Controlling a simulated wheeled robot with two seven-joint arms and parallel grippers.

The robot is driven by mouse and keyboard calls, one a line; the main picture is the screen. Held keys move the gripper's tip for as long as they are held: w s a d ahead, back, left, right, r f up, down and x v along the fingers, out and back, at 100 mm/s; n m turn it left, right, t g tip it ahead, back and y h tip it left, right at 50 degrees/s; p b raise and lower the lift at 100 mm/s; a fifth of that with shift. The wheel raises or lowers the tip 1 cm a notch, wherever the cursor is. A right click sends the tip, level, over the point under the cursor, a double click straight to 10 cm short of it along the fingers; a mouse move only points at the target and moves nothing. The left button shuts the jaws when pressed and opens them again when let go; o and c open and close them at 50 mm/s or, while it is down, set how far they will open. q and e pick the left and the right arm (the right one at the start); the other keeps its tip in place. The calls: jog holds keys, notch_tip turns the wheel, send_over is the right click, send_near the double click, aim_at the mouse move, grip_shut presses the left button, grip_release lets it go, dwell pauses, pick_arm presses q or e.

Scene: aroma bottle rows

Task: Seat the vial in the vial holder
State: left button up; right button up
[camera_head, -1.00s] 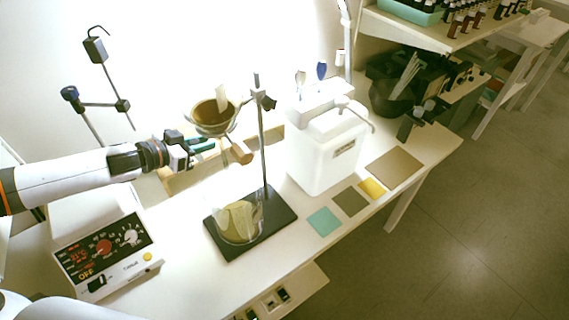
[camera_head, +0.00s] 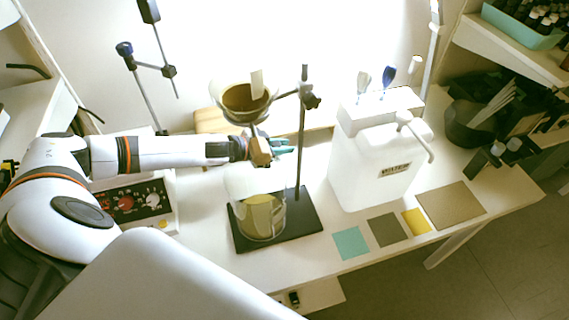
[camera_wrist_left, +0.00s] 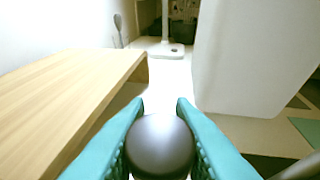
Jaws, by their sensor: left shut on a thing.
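My left gripper (camera_head: 281,146) reaches in from the left under the glass funnel, with its teal fingers by the stand's rod. In the left wrist view its two teal fingers (camera_wrist_left: 158,104) are shut on a dark, round-topped thing (camera_wrist_left: 158,146), which I take to be the vial seen from its cap end. The vial's body is hidden in that view, and I cannot make it out in the head view. I cannot pick out the vial holder with certainty. My right gripper is not in view.
The funnel (camera_head: 243,99) with brown contents hangs on a stand (camera_head: 303,130), above a glass vessel (camera_head: 262,215) on a dark base. A white canister (camera_head: 368,165) stands to the right. A wooden board (camera_wrist_left: 62,100) is left of the fingers. Coloured squares (camera_head: 387,230) lie at the front.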

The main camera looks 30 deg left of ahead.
pick_arm(q)
jog(key=shift+f, duration=3.2)
jog(key=o, duration=0.9)
jog(key=shift+f, duration=0.1)
jog(key=shift+o, duration=0.2)
